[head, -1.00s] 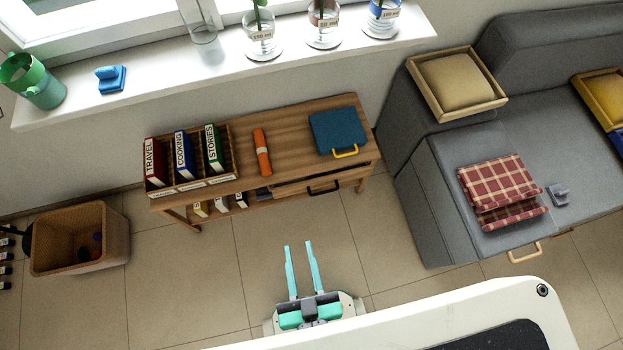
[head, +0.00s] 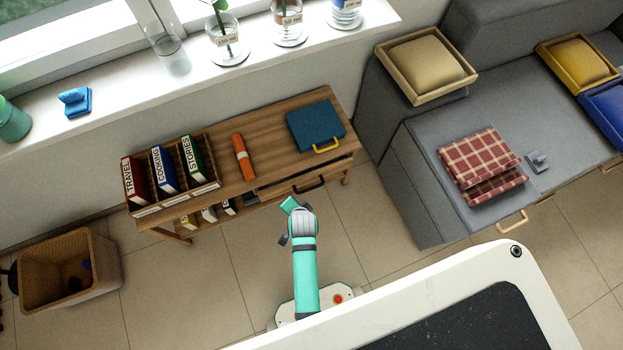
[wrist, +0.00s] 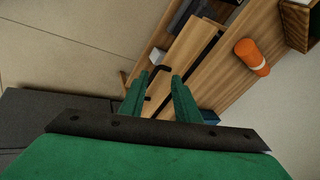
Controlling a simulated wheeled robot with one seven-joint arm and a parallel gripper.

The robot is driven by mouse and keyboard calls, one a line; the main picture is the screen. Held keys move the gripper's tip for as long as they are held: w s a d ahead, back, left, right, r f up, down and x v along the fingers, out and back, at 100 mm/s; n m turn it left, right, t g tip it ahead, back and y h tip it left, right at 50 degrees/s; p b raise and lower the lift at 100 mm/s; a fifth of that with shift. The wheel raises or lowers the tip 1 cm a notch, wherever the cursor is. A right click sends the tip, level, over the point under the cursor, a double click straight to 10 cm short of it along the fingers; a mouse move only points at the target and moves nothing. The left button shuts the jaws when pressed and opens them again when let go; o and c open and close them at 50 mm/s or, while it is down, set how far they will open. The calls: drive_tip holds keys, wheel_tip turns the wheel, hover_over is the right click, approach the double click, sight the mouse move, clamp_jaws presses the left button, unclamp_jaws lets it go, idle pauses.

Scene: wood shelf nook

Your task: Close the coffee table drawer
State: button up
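The wooden coffee table (head: 225,195) stands against the wall under the window. Its drawer (head: 322,177) is at the right part of the table's front and sits partly pulled out, with a dark handle (head: 310,187) on its front. My gripper (head: 289,205) is in front of the table, near the drawer's left end. In the wrist view, its two green fingers (wrist: 158,76) are apart with nothing held between them. I cannot tell whether they touch the handle.
Binders, an orange roll (head: 243,157) and a blue case (head: 315,126) are on the tabletop. A wicker basket (head: 110,265) stands at the left. A grey sofa (head: 415,190) with a folded plaid blanket (head: 475,158) is at the right. The floor before the table is clear.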

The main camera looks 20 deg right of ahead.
sight(311, 188)
drive_tip(key=w+d+m+g, duration=0.4)
drive_tip(key=w+d+m, duration=0.15)
drive_tip(key=d, duration=0.35)
drive_tip(key=shift+n+y, duration=0.4)
drive_tip(key=shift+n, duration=0.05)
drive_tip(key=w+f, duration=0.1)
drive_tip(key=f, duration=0.6)
drive_tip(key=w+f, duration=0.1)
drive_tip(key=f, duration=0.2)
drive_tip(key=shift+w+a+f, duration=0.2)
drive_tip(key=shift+w+f, duration=0.1)
drive_tip(key=shift+w, duration=0.05)
clamp_jaws()
